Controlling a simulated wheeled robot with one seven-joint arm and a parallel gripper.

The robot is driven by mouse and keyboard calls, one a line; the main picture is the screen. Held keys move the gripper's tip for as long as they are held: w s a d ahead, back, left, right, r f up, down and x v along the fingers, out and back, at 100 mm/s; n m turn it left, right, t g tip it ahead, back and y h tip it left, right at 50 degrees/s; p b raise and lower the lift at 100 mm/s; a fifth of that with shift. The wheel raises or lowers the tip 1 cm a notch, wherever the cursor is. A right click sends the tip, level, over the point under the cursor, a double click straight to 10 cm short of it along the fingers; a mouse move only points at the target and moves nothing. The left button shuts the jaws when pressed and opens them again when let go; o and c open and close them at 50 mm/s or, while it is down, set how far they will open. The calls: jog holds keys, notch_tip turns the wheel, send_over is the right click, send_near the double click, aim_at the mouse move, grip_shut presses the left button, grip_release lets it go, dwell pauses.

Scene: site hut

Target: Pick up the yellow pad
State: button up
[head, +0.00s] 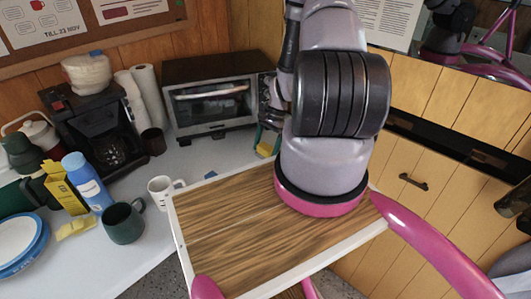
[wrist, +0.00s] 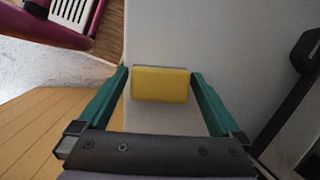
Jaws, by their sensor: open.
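The yellow pad (wrist: 160,84) lies on the pale grey counter in the wrist view, near the counter's edge. My gripper (wrist: 160,75) is open, with one green finger on each side of the pad and a small gap showing at each side. In the head view, a bit of yellow pad (head: 265,149) shows beside my green fingers, mostly hidden behind my arm. I cannot tell how high the fingers are above the counter.
The counter (head: 225,153) also bears a toaster oven (head: 210,110), a white mug (head: 162,192), a dark green mug (head: 124,223) and a coffee maker (head: 105,135). Another yellow item (head: 76,228) lies at left. Small blue pieces (head: 210,174) lie near my arm.

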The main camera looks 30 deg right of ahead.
aim_at(266, 146)
jog(key=c, duration=1)
jog(key=shift+r, duration=0.15)
notch_tip(266, 146, up, 10)
jog(key=shift+f, duration=0.1)
